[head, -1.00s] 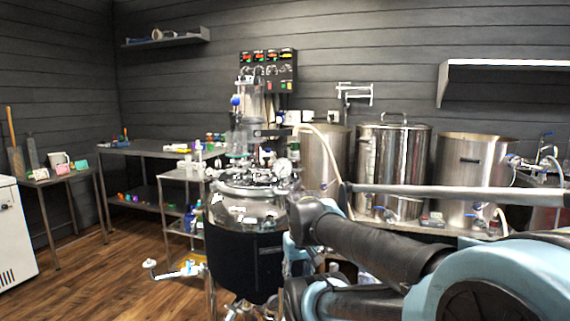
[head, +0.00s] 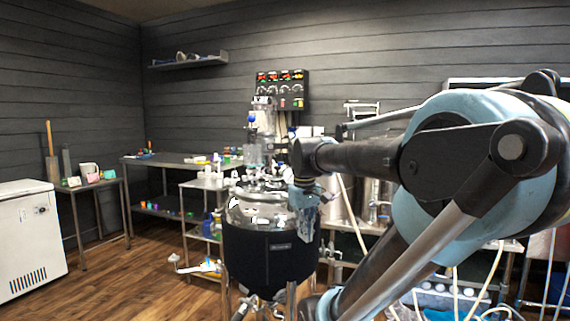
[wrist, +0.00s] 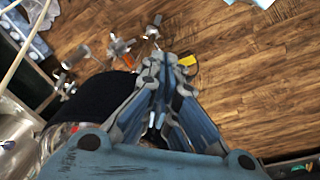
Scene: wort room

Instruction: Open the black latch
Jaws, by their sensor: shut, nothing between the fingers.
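My gripper (head: 305,212) points down in front of the right side of a steel vessel (head: 245,212) with a black jacket. In the wrist view its two fingers (wrist: 164,72) come together at the tips, shut and empty, above the wooden floor. The vessel's dark jacket (wrist: 98,100) shows just left of the fingers there. I cannot pick out a black latch for sure in either view. The vessel's lid carries several fittings too small to tell apart, and my arm hides the area to its right.
A white chest freezer (head: 32,240) stands at the far left. A side table (head: 98,183) and a long metal bench (head: 172,161) line the walls. Steel pots and hoses (head: 345,210) are behind my arm at right. Wooden floor (head: 130,275) is open between freezer and vessel.

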